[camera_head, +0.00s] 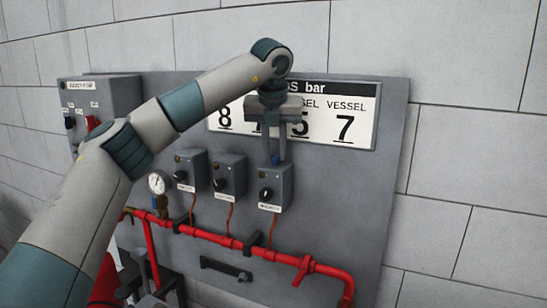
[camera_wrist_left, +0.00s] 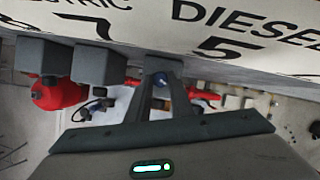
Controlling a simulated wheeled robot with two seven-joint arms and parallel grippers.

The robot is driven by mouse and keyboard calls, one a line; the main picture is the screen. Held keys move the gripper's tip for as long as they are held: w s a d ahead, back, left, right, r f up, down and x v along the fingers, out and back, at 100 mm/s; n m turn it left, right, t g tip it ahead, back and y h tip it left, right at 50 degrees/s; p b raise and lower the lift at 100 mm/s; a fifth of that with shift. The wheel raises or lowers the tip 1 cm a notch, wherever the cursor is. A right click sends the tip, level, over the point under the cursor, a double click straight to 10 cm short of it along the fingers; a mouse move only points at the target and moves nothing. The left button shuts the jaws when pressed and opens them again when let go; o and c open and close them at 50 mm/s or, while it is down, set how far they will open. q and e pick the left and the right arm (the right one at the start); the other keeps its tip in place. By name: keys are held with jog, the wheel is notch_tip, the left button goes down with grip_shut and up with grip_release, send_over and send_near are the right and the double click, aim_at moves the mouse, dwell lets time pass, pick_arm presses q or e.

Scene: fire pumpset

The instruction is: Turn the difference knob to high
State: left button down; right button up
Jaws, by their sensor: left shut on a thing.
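Three grey switch boxes sit on the panel, each with a black knob on its front and a small label too blurred to read. My left gripper (camera_head: 275,160) points down onto the top of the right box (camera_head: 285,185). The black knob (camera_head: 266,194) on that box's front is clear of the fingers. I cannot tell which knob is the difference knob. My right gripper is not in view.
The pressure sign (camera_head: 350,115) is just behind my left wrist. The middle box (camera_head: 236,170) and left box (camera_head: 197,165) stand close beside the right one. A red pipe (camera_head: 255,248) and a gauge (camera_head: 157,183) are below. The panel's right side is free.

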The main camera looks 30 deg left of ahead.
pick_arm(q)
jog(key=m, duration=0.1)
jog(key=m+h, duration=0.1)
jog(key=m, duration=0.1)
jog(key=shift+a+f, duration=0.15)
jog(key=shift+a, duration=0.1)
jog(key=m+h, duration=0.1)
jog(key=m, duration=0.1)
jog(key=shift+a+m, duration=0.1)
jog(key=shift+m, duration=0.2)
jog(key=m+p, duration=0.1)
jog(key=m+h, duration=0.1)
jog(key=shift+a+r+m+p, duration=0.15)
jog(key=shift+r+m+p, duration=0.05)
jog(key=shift+m+p, duration=0.2)
jog(key=shift+a+f+m+g+h+p, duration=0.15)
jog(key=shift+m+h+p, duration=0.25)
jog(key=shift+m, duration=0.45)
jog(key=shift+d+r+m+g+h+p, duration=0.1)
jog(key=shift+m+g+h+p, duration=0.1)
jog(key=shift+m+p, duration=0.55)
jog(key=shift+f, duration=0.1)
jog(key=c, duration=1.6)
grip_release()
jog(key=shift+a, duration=0.1)
jog(key=shift+c, duration=0.2)
jog(key=shift+o, duration=0.4)
jog(key=shift+a, duration=0.15)
jog(key=shift+r, duration=0.2)
